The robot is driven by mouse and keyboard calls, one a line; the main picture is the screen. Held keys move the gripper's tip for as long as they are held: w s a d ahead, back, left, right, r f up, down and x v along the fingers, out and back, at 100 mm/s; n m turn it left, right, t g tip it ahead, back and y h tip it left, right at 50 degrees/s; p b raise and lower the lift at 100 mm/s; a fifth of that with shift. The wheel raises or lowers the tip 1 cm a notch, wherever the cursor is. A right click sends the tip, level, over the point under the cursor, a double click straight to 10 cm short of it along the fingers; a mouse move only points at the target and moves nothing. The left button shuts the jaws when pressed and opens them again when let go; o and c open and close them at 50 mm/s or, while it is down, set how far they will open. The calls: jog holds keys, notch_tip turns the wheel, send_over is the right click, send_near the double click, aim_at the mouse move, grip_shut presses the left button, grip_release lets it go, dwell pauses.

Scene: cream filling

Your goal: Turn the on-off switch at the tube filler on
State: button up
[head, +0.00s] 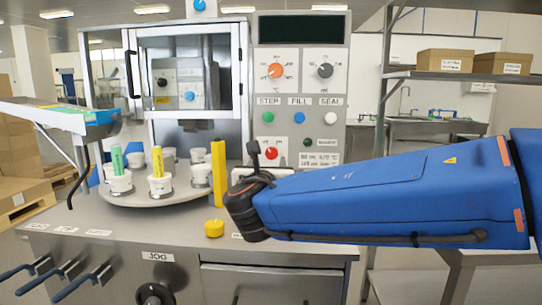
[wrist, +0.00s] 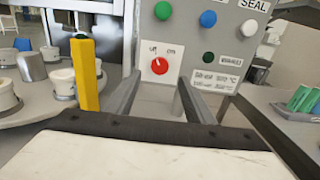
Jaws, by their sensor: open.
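The on-off switch of the tube filler is a red round knob (head: 271,153) on a white plate, low on the left of the control panel. In the wrist view the knob (wrist: 160,66) sits below the green and blue buttons, with small lettering above it that looks like off and on. My gripper (wrist: 158,84) is open, its two grey fingers pointing at the panel. In the wrist view the knob appears between and just beyond the fingertips. I cannot tell whether the fingers touch the panel. In the head view my dark wrist hides most of the gripper.
A yellow post (head: 219,174) stands close left of my wrist, beside a yellow cap (head: 214,228). A round turntable (head: 150,196) with white cups and tubes is at left. Above the switch are green (head: 268,117), blue (head: 299,118) and white (head: 330,118) buttons and two dials.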

aim_at(271, 153)
jog(key=w, duration=0.9)
jog(key=shift+d, duration=0.15)
jog(key=c, duration=1)
